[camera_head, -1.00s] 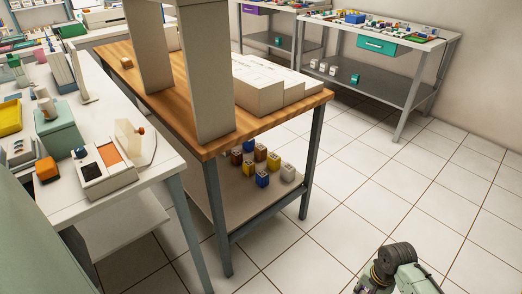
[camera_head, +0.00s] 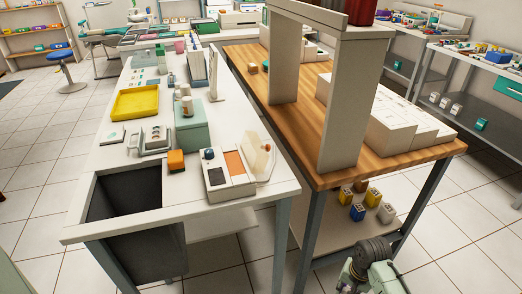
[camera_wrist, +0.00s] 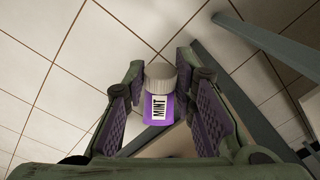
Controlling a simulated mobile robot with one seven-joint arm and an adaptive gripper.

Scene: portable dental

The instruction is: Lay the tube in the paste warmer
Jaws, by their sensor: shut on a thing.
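In the wrist view, my gripper (camera_wrist: 160,88) is shut on a purple tube (camera_wrist: 157,112) with a whitish ribbed cap and a label reading MINT. The tube lies between both pads, over the floor. In the head view, the tube and fingers cannot be made out; part of my arm shows at lower right, off the benches. A white device with an orange panel, a dark recess and a raised translucent lid, seemingly the paste warmer (camera_head: 236,187), stands on the white bench near its front right corner, left of my arm.
The white bench (camera_head: 130,172) also holds an orange block (camera_head: 176,160), a green box (camera_head: 190,127) and a yellow tray (camera_head: 136,102). A dark open bin (camera_head: 140,215) is set into its front. A wooden table (camera_head: 390,163) with a tall frame (camera_head: 343,100) stands to its right.

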